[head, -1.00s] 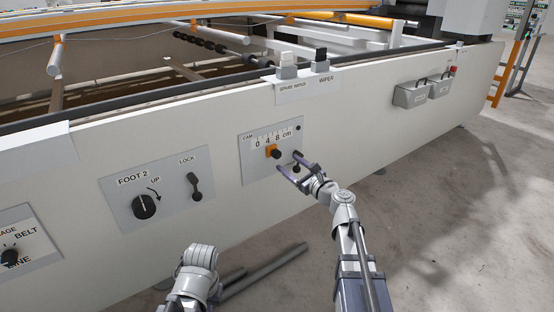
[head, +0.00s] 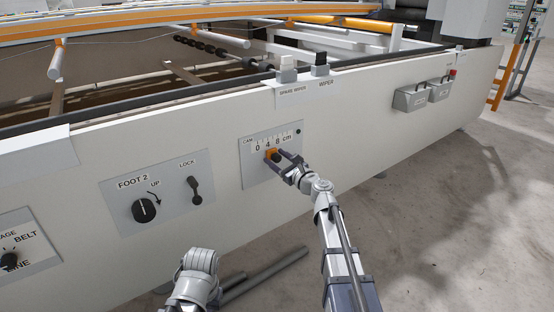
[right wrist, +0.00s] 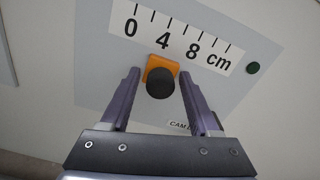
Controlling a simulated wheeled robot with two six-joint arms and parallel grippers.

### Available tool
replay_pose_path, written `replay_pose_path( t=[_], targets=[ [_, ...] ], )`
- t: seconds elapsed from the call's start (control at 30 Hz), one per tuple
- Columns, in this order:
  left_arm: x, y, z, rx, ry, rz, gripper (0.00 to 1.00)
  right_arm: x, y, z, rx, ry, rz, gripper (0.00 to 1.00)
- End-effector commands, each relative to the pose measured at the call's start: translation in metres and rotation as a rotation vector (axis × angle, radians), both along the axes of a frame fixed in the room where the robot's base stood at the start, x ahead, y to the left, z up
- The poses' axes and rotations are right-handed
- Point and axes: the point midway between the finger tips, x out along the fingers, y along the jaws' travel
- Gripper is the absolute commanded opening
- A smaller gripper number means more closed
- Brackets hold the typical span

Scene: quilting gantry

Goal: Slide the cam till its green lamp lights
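The cam (head: 268,153) is an orange slider with a black knob on a grey panel; it also shows in the right wrist view (right wrist: 161,65). Its orange plate sits just below the 4 on the 0-4-8 cm scale (right wrist: 178,40). The round lamp (right wrist: 253,68) right of the scale is dark green and looks unlit; it is a small dark dot in the head view (head: 298,131). My right gripper (right wrist: 159,77) is open, one finger on each side of the knob, with small gaps showing. My left gripper is out of view; only part of my left arm shows.
Left of the cam panel are a lock lever (head: 194,189) and the FOOT 2 knob (head: 144,208). Two switches, spare wiper (head: 287,68) and wiper (head: 320,64), stand on the top edge above. Grey boxes (head: 411,98) hang farther right.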

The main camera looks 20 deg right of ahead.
Motion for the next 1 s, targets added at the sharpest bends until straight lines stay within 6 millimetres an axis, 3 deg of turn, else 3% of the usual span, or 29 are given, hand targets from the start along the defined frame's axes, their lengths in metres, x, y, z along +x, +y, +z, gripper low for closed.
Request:
replay_pose_path(
  t=[0.07,0.53,1.0],
  targets=[
    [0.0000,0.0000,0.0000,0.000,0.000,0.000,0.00,-0.0002,-0.0002,0.0000,0.000,0.000,0.000,0.52],
    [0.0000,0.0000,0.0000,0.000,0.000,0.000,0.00,-0.0003,-0.0003,0.0000,-0.001,0.000,0.000,0.00],
    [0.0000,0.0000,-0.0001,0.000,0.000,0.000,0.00,0.0012,-0.0032,-0.0001,-0.001,-0.001,-0.001,0.00]
  ],
)
